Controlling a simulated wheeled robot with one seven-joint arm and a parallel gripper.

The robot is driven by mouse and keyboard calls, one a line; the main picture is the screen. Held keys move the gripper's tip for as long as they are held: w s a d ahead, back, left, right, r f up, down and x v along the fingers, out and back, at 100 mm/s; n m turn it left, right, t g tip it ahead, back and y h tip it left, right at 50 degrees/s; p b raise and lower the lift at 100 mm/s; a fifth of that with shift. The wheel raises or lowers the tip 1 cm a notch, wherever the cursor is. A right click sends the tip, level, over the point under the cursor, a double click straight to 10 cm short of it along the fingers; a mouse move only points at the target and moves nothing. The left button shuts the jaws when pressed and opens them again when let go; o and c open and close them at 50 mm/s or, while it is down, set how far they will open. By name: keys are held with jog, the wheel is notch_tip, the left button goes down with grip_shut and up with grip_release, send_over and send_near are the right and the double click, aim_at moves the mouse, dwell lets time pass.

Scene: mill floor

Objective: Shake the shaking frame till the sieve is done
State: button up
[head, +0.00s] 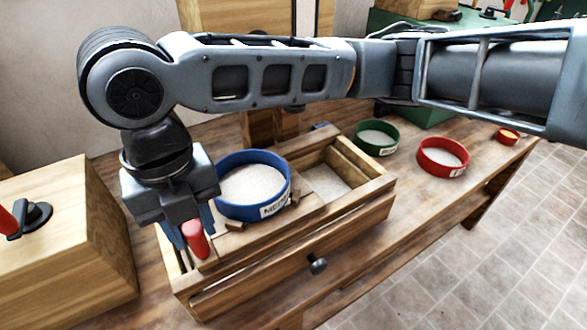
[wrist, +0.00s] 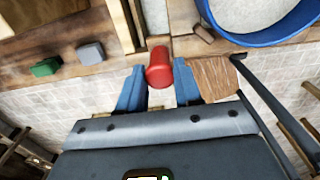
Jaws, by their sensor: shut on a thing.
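My gripper (head: 193,232) has its blue fingers shut on the red handle (head: 196,240) at the near left end of the wooden shaking frame (head: 262,230). In the wrist view the red handle (wrist: 159,68) sits between the two fingertips. The blue sieve (head: 254,209) sits on the frame, just right of my gripper, with pale grainy material inside and a partly readable label on its front. The frame lies over an open wooden box (head: 377,186) with a knob on its front; pale material shows inside the box at its right end. My wrist hides part of the frame's left end.
A green sieve (head: 377,138) and a red sieve (head: 443,156) stand behind to the right on the bench (head: 425,205). A wooden box with a red-handled lever (head: 65,240) stands at left. Tiled floor lies beyond the bench's front edge.

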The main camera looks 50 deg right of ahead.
jog(key=d, duration=0.2)
jog(key=s+d, duration=0.1)
jog(key=d, duration=0.1)
jog(key=shift+s+f, duration=0.1)
jog(key=shift+a, duration=0.1)
jog(key=w+a+p, duration=0.1)
jog(key=w+a, duration=0.2)
jog(key=a, duration=0.6)
jog(key=s+d, duration=0.1)
jog(key=d, duration=0.2)
jog(key=s+d, duration=0.1)
jog(key=d, duration=0.2)
jog(key=s+d+b, duration=0.1)
jog(key=d, duration=0.2)
jog(key=shift+d, duration=0.1)
dwell(0.3)
